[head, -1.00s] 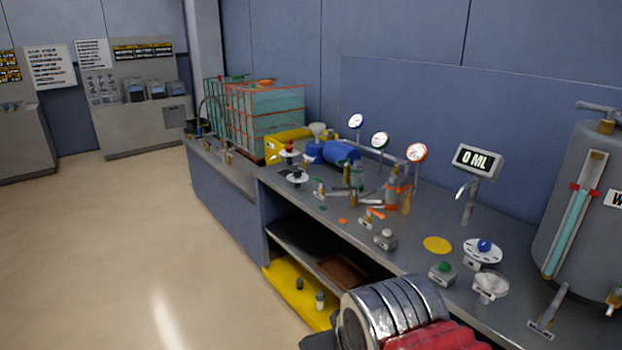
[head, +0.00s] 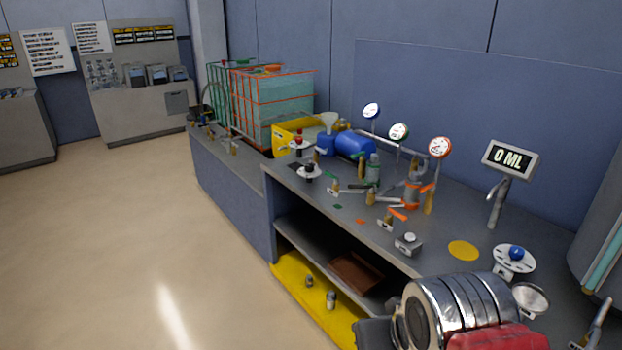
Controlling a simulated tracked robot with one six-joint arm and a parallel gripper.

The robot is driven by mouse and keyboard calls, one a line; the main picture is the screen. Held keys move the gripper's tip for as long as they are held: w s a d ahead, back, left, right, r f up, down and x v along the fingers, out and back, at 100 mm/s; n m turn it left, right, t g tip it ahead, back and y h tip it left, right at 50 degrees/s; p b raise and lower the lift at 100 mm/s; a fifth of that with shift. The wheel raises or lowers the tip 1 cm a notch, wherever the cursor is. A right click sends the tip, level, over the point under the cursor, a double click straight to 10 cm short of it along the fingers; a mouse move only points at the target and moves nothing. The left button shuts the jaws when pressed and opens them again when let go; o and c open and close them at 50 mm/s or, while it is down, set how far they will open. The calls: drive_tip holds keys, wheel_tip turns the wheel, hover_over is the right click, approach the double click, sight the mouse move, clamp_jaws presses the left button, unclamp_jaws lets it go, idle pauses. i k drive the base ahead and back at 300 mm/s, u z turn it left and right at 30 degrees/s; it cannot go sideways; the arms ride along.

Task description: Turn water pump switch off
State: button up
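No label I can read marks the water pump switch, so I cannot tell which control it is. A blue knob on a white dial (head: 515,256) sits on the counter at the right, below the 0 ML display (head: 510,160). A small grey box with a pale round button (head: 408,243) stands near the counter's front edge. A white disc with a black knob (head: 308,172) and one with a red knob (head: 299,146) are farther left. My chrome and red arm fills the lower right and covers part of the counter. My gripper's fingertips do not show.
The grey counter (head: 335,222) has an open shelf below with a yellow floor (head: 305,293). Three gauges, several valves, a blue container (head: 354,144) and caged tanks (head: 272,105) crowd its back and far end. The floor at left is clear.

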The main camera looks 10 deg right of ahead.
sight(308, 167)
drive_tip(key=u, duration=0.45)
drive_tip(key=i, duration=0.9)
drive_tip(key=u, duration=0.55)
drive_tip(key=i, duration=0.7)
drive_tip(key=z, duration=0.45)
drive_tip(key=i, duration=1.05)
drive_tip(key=z, duration=0.55)
